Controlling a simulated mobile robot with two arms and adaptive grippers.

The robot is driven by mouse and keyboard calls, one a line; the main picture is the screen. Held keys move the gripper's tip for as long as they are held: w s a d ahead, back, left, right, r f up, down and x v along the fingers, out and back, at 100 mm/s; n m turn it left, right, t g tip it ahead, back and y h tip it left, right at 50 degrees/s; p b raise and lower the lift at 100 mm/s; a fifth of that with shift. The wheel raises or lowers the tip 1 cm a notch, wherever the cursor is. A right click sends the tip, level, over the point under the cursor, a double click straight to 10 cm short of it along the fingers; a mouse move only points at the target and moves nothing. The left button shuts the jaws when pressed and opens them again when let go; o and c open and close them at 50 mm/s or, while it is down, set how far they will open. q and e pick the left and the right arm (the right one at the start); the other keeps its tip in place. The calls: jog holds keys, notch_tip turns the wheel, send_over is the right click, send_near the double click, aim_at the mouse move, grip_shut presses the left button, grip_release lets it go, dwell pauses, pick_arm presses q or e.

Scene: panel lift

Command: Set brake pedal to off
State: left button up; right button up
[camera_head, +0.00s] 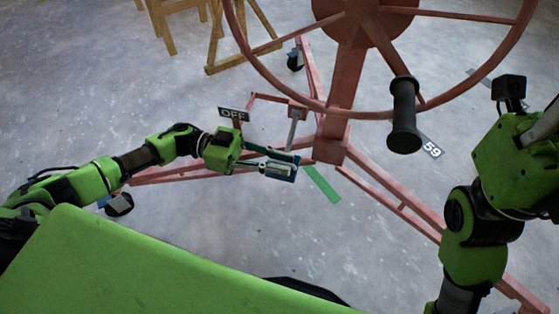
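A small black sign reading OFF (233,115) stands beside the red brake pedal linkage (268,97) at the base of the red panel lift (345,85). A grey metal rod (293,128) runs down from the linkage towards my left gripper. My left gripper (283,170) is low by the lift's base, right of and below the OFF sign. Its fingers cover the area below the rod, so I cannot tell whether they touch the pedal or are open or shut. My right arm is at the right edge; its fingers are not visible.
A large red wheel (318,107) with a black handle (404,115) is above and right of my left gripper. Red legs with casters (119,205) spread over the concrete floor. A green strip (322,184) and a 59 sign (431,147) are near the base. Wooden stools (212,40) stand behind.

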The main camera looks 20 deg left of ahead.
pick_arm(q)
grip_shut()
